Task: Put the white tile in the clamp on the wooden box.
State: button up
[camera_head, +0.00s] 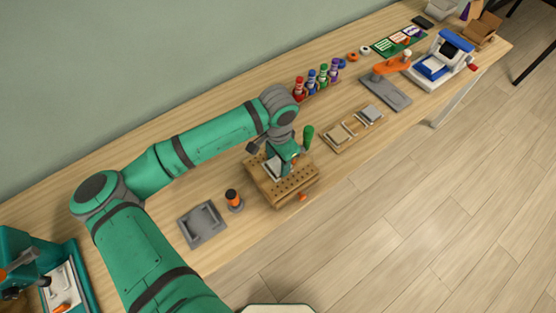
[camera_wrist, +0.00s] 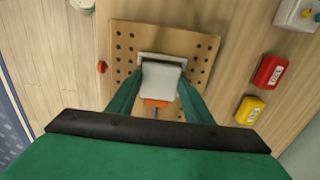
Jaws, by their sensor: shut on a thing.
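The wooden box (camera_head: 300,182) stands on the bench below my gripper, with rows of holes in its top; it also shows in the wrist view (camera_wrist: 124,36). My gripper (camera_wrist: 158,84) is shut on the white tile (camera_wrist: 161,81), one green finger on each side. The tile is over the box top, its far end at a pale grey bracket-like part of the clamp (camera_wrist: 148,57). An orange part (camera_wrist: 155,103) shows just below the tile between the fingers. I cannot tell whether the tile is seated or held just above. In the head view my gripper (camera_head: 277,167) hides most of the clamp.
A green handle (camera_head: 308,135) stands up close behind the box. A grey tray (camera_head: 203,226) and an orange-and-black item (camera_head: 234,200) are to its left. Wooden holders (camera_head: 338,136) with tiles, coloured bottles (camera_head: 311,77) and an orange-armed fixture (camera_head: 390,70) are to the right.

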jog(key=shift+f, duration=0.2)
jog(key=o, duration=1.1)
